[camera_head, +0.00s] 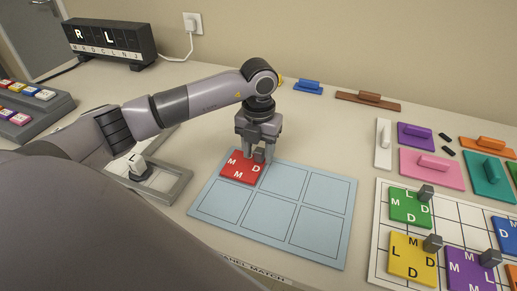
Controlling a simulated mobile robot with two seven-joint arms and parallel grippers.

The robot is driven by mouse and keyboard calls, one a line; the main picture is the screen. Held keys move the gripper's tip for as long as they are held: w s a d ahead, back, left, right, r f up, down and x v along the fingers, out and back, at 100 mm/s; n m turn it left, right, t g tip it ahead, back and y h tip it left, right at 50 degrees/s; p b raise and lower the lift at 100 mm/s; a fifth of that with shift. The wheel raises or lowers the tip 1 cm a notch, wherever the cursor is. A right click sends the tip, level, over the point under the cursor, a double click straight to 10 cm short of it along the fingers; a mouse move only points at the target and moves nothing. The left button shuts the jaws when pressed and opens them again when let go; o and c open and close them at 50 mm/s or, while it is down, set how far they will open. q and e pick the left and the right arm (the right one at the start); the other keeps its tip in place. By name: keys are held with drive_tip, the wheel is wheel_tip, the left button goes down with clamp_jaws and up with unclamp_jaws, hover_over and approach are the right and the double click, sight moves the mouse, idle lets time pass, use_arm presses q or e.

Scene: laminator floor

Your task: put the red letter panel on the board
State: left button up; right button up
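The red letter panel (237,172), marked M, D and M, lies at the back left cell of the light blue board (275,191). Its small grey knob (259,156) stands near its back right corner. My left gripper (259,153) points down over the panel, one finger on each side of the knob. The fingers look apart, with slight gaps to the knob, though contact is hard to see at this size. The board's other outlined cells are bare. My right gripper is not in view.
A white gridded board (378,262) at right holds green (402,210), yellow (405,268) and purple (462,278) letter panels with knobs. Coloured handled blocks lie behind it. A grey frame (178,187) stands left of the blue board. A black letter display (112,42) stands at the back left.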

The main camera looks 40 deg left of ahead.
use_arm(q)
drive_tip(key=shift+r, duration=0.15)
wheel_tip(320, 180, up, 12)
idle(0.6)
idle(0.5)
